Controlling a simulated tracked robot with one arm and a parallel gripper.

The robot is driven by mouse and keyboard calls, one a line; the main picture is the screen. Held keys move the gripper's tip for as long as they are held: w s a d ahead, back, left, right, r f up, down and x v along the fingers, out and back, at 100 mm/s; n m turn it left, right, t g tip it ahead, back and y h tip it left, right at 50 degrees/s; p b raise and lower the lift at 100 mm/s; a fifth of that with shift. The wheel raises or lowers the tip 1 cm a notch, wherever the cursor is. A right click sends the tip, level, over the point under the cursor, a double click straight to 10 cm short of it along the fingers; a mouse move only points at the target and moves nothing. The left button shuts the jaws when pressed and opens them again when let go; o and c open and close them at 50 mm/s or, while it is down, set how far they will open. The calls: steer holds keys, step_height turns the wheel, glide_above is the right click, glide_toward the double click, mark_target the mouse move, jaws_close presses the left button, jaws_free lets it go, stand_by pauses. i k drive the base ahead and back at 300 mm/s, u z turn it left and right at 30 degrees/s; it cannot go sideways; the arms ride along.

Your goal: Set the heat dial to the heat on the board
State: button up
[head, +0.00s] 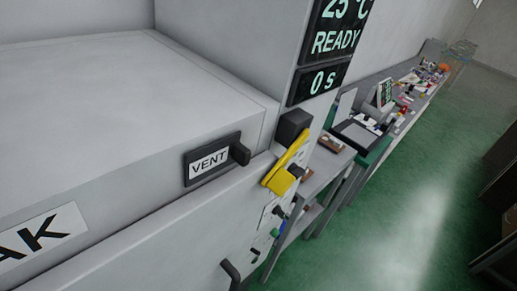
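A large grey machine (120,85) fills the left side. Its upper display (338,28) reads 25 °C and READY, and its lower display (318,83) reads 0 s. Small dark knobs (280,212) sit by pale labels on the side face below the yellow handle, seen at a steep angle. I cannot tell whether one is the heat dial, and its setting cannot be read. I cannot make out a board giving a heat. My gripper is not in view.
A VENT plate (209,161) with a dark lever is on the front. A yellow handle (285,166) juts from a dark block at the corner. A dark handle (231,272) is at the bottom. A cluttered bench (400,100) runs back; green floor (400,215) is open at right.

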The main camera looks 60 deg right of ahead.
mark_target(298, 172)
steer(key=z, duration=0.05)
steer(key=k, duration=0.5)
steer(key=z, duration=0.7)
steer(key=i, duration=0.5)
steer(key=z, duration=0.1)
